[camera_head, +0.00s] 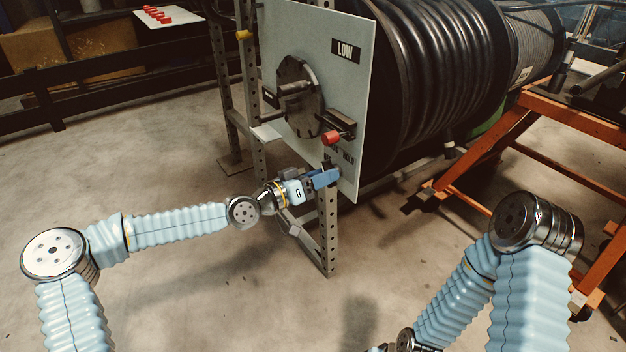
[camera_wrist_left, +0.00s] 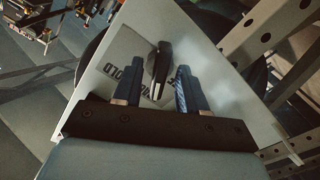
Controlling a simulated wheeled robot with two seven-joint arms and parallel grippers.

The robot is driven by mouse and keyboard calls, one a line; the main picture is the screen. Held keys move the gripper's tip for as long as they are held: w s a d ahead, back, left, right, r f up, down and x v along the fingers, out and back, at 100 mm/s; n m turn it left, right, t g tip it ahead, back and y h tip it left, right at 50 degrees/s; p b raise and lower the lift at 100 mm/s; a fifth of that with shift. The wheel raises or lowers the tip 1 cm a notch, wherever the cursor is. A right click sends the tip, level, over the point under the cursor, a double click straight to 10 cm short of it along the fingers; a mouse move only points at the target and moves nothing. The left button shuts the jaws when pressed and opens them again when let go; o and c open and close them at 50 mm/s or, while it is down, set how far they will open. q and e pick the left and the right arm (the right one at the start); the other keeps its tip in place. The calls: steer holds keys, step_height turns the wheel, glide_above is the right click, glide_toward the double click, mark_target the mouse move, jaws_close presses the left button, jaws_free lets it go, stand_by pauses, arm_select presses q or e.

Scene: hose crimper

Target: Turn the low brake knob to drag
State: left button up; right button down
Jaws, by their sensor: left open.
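The low brake knob (camera_wrist_left: 161,62) is a dark, narrow lever-like knob on the pale panel (camera_wrist_left: 135,42). The gripper is open; I cannot tell whether a finger touches the knob. Printed lettering (camera_wrist_left: 130,78) lies beside the knob, upside down and partly hidden by the fingers. In the head view my left gripper (camera_head: 324,178) is at the lower part of the panel marked LOW (camera_head: 345,50) and hides most of the knob. My right gripper is out of frame.
A red-ended handle (camera_head: 331,138) sticks out just above my left gripper. A round dark hub with a crank (camera_head: 299,95) is higher on the panel. A perforated steel post (camera_head: 327,230) stands below. A hose reel (camera_head: 440,60) and an orange frame (camera_head: 480,150) are to the right.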

arm_select(q)
steer(key=p+v, duration=0.1)
steer(key=v, duration=1.2)
steer(key=shift+s+a, duration=0.2)
steer(key=shift+a, duration=0.1)
